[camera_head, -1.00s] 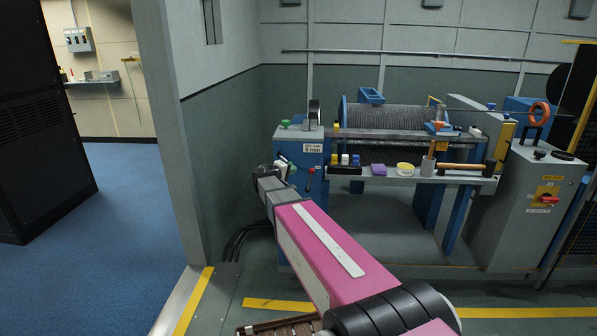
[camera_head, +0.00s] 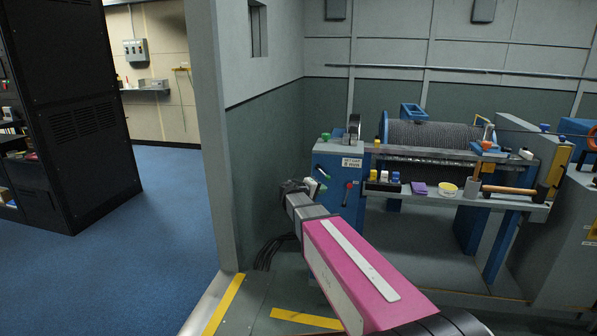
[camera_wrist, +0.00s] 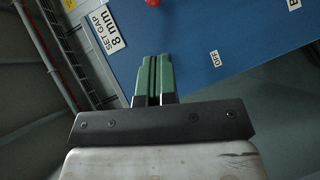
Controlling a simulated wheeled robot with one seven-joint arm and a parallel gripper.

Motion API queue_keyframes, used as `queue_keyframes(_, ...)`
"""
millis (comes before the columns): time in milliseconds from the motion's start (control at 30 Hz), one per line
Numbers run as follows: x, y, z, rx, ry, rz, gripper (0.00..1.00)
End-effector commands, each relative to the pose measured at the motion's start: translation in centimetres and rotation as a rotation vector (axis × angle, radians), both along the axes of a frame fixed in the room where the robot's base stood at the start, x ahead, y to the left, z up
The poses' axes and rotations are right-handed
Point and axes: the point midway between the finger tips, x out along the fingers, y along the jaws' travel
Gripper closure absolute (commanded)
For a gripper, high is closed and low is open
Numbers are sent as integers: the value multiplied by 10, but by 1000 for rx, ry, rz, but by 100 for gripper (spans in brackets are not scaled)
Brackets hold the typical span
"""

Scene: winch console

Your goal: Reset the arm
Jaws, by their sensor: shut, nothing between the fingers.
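My pink and grey arm (camera_head: 350,270) reaches from the lower right toward the blue winch console end (camera_head: 341,168). My gripper (camera_head: 318,184) is small and partly hidden by my wrist in the head view, in front of the console's left side. In the wrist view its two green fingers (camera_wrist: 153,78) are together, with nothing between them. Touch between fingertips and panel is not visible.
A winch drum (camera_head: 435,137) stands right of the console end. A wall edge (camera_head: 222,150) stands left; blue floor (camera_head: 160,210) beyond is open.

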Motion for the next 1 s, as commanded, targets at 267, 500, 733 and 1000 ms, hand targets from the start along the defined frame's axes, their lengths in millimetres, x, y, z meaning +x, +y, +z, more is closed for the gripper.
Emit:
queue_keyframes(267, -82, -34, -76, 321, 172, -116, 100)
queue_keyframes(500, -174, -36, -143, 706, 343, -223, 100)
queue_keyframes(733, -247, -13, -178, 1064, 464, -291, 100)
queue_keyframes(1000, -277, 6, -185, 1256, 510, -311, 100)
